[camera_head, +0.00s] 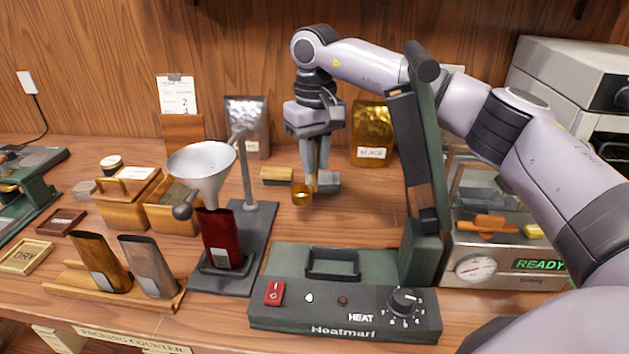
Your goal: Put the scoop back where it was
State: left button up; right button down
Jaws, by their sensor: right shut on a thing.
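In the head view my right gripper (315,168) reaches in from the right and points down over the middle of the counter. It is shut on the scoop (302,194), whose brass bowl hangs at the fingertips. I cannot tell whether the bowl touches the counter or hangs just above it. Most of the scoop's handle is hidden between the fingers. A grey block (328,182) sits beside or just behind the scoop, and a wood-topped brush or block (277,176) lies to its left. My left gripper does not show.
A funnel (202,170) on a stand holds over a red pouch (221,238). Wooden bins (128,212) stand at left. The Heatmari sealer (340,315), its arm raised, is in front. A silver pouch (247,122) and a gold pouch (372,130) stand behind. Counter between stand and sealer arm is partly clear.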

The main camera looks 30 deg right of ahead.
jog(key=shift+f, duration=2.5)
jog(key=c, duration=1)
grip_release()
jog(key=shift+f, duration=0.15)
jog(key=shift+c, duration=0.2)
notch_tip(320, 180, up, 12)
jog(key=shift+r, duration=0.15)
